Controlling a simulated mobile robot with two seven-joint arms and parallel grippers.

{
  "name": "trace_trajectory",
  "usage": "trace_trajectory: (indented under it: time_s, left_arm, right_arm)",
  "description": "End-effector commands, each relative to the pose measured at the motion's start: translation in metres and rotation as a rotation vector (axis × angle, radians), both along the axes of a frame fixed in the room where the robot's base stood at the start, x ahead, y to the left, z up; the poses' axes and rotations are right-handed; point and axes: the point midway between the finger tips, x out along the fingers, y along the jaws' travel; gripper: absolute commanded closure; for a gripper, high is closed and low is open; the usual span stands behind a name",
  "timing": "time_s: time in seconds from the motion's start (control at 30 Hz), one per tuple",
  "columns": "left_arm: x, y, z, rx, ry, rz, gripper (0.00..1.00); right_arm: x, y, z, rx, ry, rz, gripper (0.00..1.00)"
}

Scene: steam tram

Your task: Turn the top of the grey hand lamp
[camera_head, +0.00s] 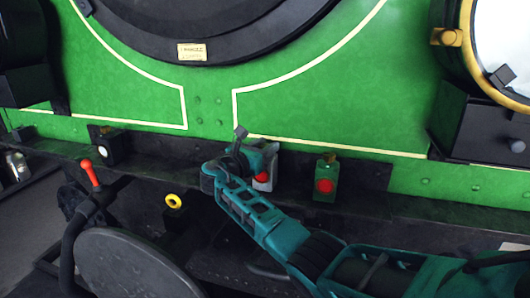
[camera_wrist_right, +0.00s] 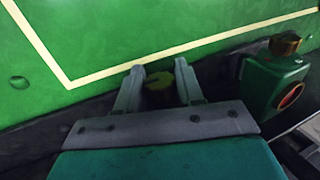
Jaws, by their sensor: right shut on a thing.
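The grey hand lamp (camera_head: 267,183) stands on the dark ledge at the front of the green engine, with a red lens on its front. My right gripper (camera_head: 252,142) reaches over it from the front and hides much of its upper part. In the right wrist view the brassy top (camera_wrist_right: 159,82) of the lamp sits between the two grey fingers of my right gripper (camera_wrist_right: 160,88), which is shut on it. The lamp's body is hidden behind the gripper in that view. My left gripper is in neither view.
A green lamp (camera_head: 325,187) with a red lens and brass top stands close by on the right. A dark lamp (camera_head: 108,149) stands further left. A red-tipped handle (camera_head: 91,174), a yellow ring (camera_head: 174,201) and a round buffer (camera_head: 130,268) stick out at the front.

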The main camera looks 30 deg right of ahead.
Motion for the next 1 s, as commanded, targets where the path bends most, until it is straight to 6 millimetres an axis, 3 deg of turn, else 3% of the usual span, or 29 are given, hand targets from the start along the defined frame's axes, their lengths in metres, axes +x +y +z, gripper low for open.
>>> trace_trajectory:
  time_s: [0.23, 0.8, 0.83, 1.0]
  left_arm:
    - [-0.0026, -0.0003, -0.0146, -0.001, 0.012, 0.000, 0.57]
    - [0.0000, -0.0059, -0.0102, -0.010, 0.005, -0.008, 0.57]
    - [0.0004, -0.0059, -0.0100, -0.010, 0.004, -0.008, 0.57]
    - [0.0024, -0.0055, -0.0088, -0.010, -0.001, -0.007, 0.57]
  right_arm:
    - [0.0006, 0.0002, -0.0014, 0.000, 0.000, -0.085, 0.94]
    - [-0.0001, -0.0008, -0.0006, 0.001, 0.001, -0.114, 0.94]
    - [-0.0001, -0.0008, -0.0006, 0.001, 0.001, -0.114, 0.62]
    - [0.0000, -0.0008, -0.0005, 0.001, 0.001, -0.114, 0.46]
